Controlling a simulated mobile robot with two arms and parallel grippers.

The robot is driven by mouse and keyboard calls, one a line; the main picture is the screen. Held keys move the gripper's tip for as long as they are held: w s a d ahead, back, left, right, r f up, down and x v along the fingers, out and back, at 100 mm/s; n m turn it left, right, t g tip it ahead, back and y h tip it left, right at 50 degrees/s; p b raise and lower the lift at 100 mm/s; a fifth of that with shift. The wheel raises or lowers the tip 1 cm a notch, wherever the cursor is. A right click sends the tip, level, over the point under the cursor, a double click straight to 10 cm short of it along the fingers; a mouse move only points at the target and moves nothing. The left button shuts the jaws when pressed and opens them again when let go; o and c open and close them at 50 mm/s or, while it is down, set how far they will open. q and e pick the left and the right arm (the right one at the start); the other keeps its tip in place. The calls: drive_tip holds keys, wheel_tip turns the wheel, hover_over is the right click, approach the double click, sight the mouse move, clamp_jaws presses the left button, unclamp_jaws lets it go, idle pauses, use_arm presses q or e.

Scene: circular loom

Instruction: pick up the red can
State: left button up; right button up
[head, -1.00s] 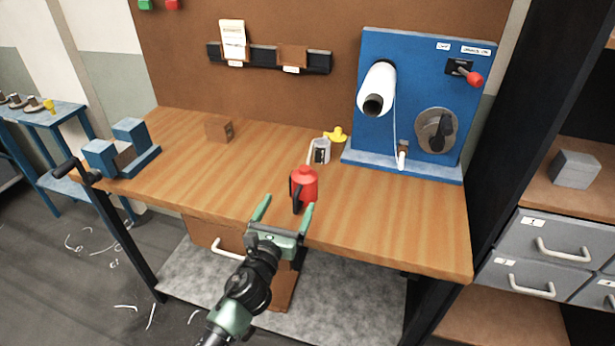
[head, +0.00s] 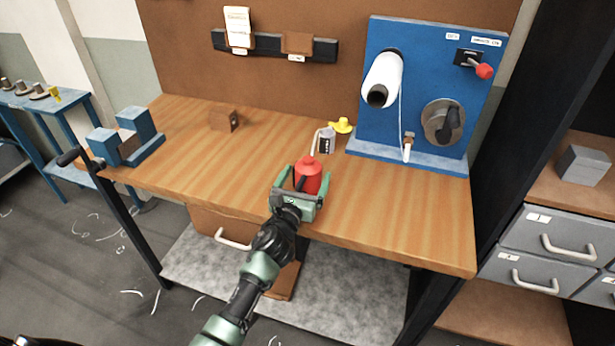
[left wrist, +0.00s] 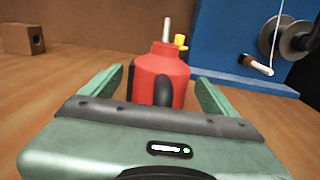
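The red can (head: 309,174) stands upright on the wooden workbench (head: 395,215), near its front edge. It has a dark handle on the side facing me. My left gripper (head: 302,180) is open, with its green fingers on either side of the can. In the left wrist view the red can (left wrist: 158,80) sits between the two open fingers (left wrist: 160,92), with a visible gap at least on the right side. The can's lower part is hidden by the gripper body. My right gripper is not in view.
A blue panel (head: 430,95) with a white roll and crank stands behind right. A wooden block (head: 224,119) and a blue vise (head: 138,128) are at left. The bench's front right is clear.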

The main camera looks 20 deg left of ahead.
sight(306, 167)
use_arm(q)
drive_tip(key=c, duration=1.5)
drive_tip(key=shift+c, duration=1.1)
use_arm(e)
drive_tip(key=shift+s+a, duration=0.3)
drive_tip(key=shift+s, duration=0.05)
use_arm(q)
drive_tip(key=shift+r, duration=0.15)
